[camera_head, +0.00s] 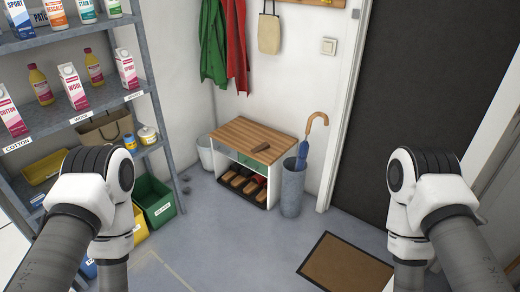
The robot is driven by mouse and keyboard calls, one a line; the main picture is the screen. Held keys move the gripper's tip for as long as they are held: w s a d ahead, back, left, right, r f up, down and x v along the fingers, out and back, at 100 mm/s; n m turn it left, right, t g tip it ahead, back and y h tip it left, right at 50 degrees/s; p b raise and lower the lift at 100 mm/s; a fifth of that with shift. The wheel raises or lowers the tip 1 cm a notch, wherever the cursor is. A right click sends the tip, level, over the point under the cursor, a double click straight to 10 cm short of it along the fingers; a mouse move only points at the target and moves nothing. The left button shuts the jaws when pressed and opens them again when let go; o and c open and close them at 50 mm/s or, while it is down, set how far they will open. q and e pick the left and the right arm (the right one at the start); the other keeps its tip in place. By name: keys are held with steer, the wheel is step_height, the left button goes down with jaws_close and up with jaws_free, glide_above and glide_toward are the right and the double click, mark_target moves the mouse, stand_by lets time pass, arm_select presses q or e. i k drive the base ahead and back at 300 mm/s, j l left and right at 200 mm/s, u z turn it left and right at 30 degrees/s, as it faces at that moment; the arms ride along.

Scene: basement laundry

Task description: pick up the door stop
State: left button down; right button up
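A small brown wedge-like piece, which looks like the door stop (261,147), lies on the wooden top of a low bench (236,133) at the back middle. It lies near the bench's right front part, apart from both arms. Both of my arms show in the lower left and lower right, bent at the elbow, with their lower ends running out of the bottom of the picture. Neither gripper is in view, so I cannot see whether they hold anything.
Under the bench is a rack of shoes (241,184). A grey bin with an umbrella (292,190) stands at its right. A loaded metal shelf (72,107) fills the left. A brown doormat (346,264) lies before the dark door (428,100). The middle floor is clear.

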mark_target(265, 145)
steer(key=i+j+z, duration=0.2)
steer(key=i, duration=0.15)
steer(key=i+j+z, duration=0.4)
steer(key=i+j, duration=0.2)
steer(key=i+j+z, duration=0.4)
steer(key=j, duration=0.35)
steer(key=i+j+z, duration=0.2)
steer(key=j, duration=0.25)
steer(key=i+j+z, duration=0.2)
steer(key=j, duration=0.25)
steer(key=i+j+z, duration=0.3)
steer(key=i+j, duration=0.4)
steer(key=j, duration=0.05)
